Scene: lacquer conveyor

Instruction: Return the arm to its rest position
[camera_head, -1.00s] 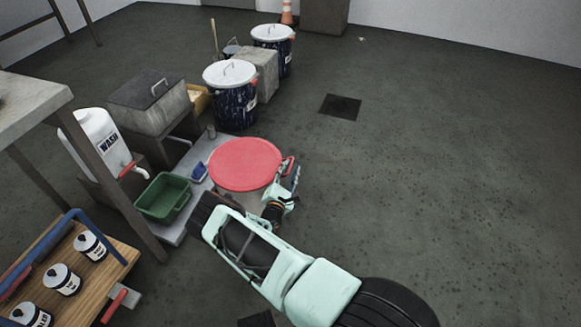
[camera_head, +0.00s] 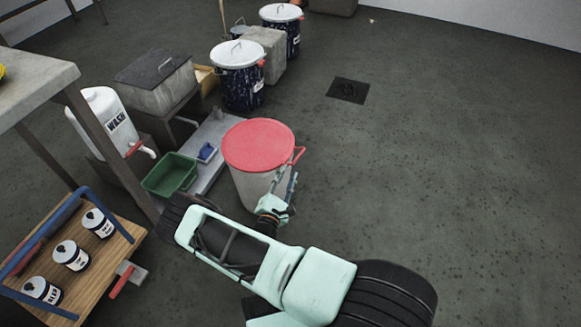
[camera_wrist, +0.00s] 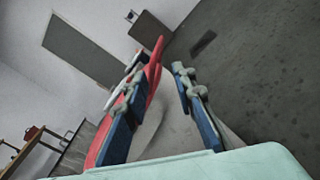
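My arm reaches up from the lower right of the head view. My gripper (camera_head: 292,180) is beside the right side of a pale bin (camera_head: 256,188) with a red lid (camera_head: 258,145). A red handle (camera_head: 298,156) sticks out near the fingertips. In the wrist view, my two blue and grey fingers (camera_wrist: 158,72) stand apart with nothing clearly held between them. The red lid edge and handle (camera_wrist: 157,58) show behind the left finger. I cannot tell whether a finger touches the handle or the bin.
A wooden rack (camera_head: 96,262) with several small cans is at lower left. A grey table (camera_head: 40,85), wash jug (camera_head: 107,122), green tub (camera_head: 170,175) and dark-blue drums (camera_head: 240,88) stand left and behind. The right floor is open, with a drain (camera_head: 347,90).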

